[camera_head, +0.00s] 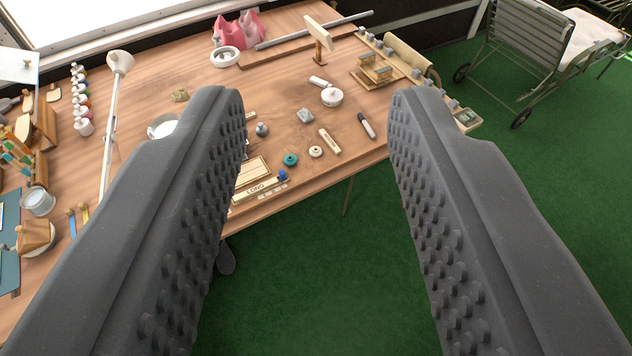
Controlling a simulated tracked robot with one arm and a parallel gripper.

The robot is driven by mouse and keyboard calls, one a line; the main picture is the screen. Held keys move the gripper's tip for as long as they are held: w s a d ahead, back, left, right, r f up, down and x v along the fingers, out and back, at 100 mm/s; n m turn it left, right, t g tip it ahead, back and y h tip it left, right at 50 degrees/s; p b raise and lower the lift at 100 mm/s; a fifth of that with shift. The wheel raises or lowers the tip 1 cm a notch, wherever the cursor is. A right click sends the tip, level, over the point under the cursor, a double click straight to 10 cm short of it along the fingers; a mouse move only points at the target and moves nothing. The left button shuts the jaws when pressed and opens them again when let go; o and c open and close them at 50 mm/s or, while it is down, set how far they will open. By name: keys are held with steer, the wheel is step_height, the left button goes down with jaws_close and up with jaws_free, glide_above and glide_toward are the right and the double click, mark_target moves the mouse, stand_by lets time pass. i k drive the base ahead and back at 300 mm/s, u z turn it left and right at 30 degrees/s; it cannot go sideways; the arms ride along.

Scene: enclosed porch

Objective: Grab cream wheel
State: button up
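The cream wheel (316,152) is a small ring lying flat on the wooden table, close to its front edge. A teal wheel (290,160) lies just left of it, and a pale wooden block (329,141) lies just right. My gripper (312,110) is open and empty, with its two dark studded fingers wide apart. In the picture the cream wheel shows between the fingers, with the gripper above and short of the table.
The wooden table (283,98) holds a white lidded pot (331,97), a dark marker (366,126), a grey block (305,115) and a wooden tray (252,172). A white lamp (118,66) stands left. A lounge chair (535,45) stands on the green floor at right.

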mark_target(315, 151)
steer(key=z, duration=0.5)
steer(key=i, duration=1.7)
steer(key=u, duration=0.35)
